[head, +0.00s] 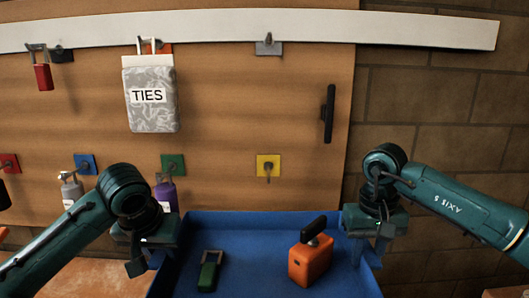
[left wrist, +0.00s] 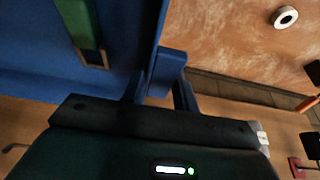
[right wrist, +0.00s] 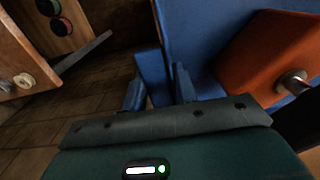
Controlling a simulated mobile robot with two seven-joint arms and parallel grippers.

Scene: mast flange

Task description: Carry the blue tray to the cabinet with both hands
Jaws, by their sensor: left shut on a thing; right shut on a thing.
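The blue tray (head: 250,235) is in the lower middle of the head view, its near end cut off by the frame edge. A green padlock-like item (head: 209,271) and an orange box with a black handle (head: 311,262) are in it. My left gripper (head: 150,258) is shut on the tray's left side wall. My right gripper (head: 372,250) is shut on its right side wall. The tray also shows in the left wrist view (left wrist: 35,50) and the right wrist view (right wrist: 192,40), with the fingers at its edge. The tray's underside is hidden.
A wooden panel (head: 225,110) with a black handle (head: 328,113) stands ahead; whether it is the cabinet is unclear. A grey TIES bag (head: 150,105), a red padlock (head: 43,76) and bottles (head: 71,188) hang on it. A brick wall (head: 430,110) is at right.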

